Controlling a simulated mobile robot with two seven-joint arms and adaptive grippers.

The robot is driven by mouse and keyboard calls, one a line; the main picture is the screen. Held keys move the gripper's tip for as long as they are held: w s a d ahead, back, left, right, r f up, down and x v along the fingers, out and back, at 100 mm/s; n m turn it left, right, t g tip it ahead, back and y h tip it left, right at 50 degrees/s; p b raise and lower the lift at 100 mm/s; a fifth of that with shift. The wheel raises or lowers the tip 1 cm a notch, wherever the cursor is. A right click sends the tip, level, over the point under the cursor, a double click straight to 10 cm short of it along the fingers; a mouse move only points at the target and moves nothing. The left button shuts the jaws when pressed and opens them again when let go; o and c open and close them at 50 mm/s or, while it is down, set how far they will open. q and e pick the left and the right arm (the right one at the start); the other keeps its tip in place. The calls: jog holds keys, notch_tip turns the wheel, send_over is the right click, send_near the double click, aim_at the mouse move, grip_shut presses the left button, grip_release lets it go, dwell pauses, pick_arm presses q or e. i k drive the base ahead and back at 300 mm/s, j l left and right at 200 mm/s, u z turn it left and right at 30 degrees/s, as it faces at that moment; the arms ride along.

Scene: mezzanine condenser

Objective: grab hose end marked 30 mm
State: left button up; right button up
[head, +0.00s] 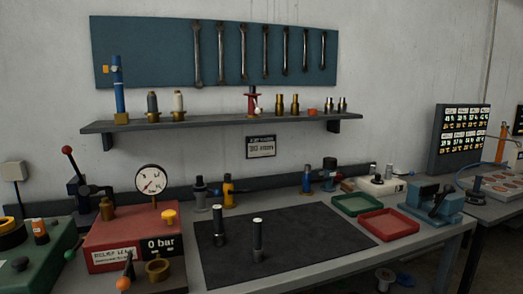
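No 30 mm marking is legible on any part, so I cannot tell which one is the hose end. Two upright dark cylinders with pale tops stand on the black mat (300,251): a left cylinder (219,228) and a right cylinder (258,242). The wall shelf (215,121) carries a dark-topped brass fitting (153,104), a white-topped brass fitting (178,103) and several smaller brass fittings (295,104). Neither of my grippers is in view.
A red box (120,235) with a gauge (150,180) stands left of the mat. Green tray (357,204) and red tray (388,225) lie right of it, beside a blue vise-like tool (433,207). Wrenches hang on a blue board (155,60). The mat's right part is clear.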

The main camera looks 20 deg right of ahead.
aim_at(257, 250)
jog(key=i+l, duration=0.5)
jog(key=i, duration=0.15)
jog(key=i+l, duration=0.55)
jog(key=i, duration=0.1)
